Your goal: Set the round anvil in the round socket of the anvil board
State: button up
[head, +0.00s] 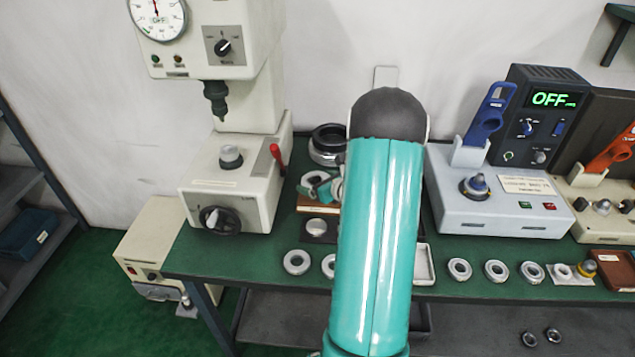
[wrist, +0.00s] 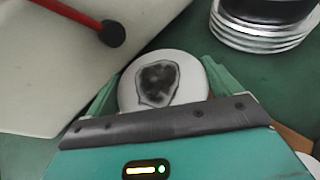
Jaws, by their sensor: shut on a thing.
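In the wrist view my gripper (wrist: 160,84) is shut on a pale round piece with a dark, uneven patch on its face, which looks like the round anvil (wrist: 190,80). One green finger lies on each side of it. In the head view my gripper (head: 322,188) shows only in part, left of my teal arm, over the bench between the press and the grey control box. A brown board (head: 316,208) shows in part beneath it, probably the anvil board. My arm and gripper hide much of it, and I cannot make out the round socket.
The press (head: 235,190) with its red lever (head: 277,158) stands close on the left. A stack of large dark and steel rings (head: 327,145) stands behind the gripper. A dark square plate (head: 318,231) and several bearing rings lie along the front. The grey control box (head: 490,195) stands right.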

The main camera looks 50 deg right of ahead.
jog(key=shift+f, duration=0.5)
jog(key=shift+r, duration=0.15)
jog(key=shift+r, duration=0.4)
dwell(0.4)
jog(key=o, duration=1.2)
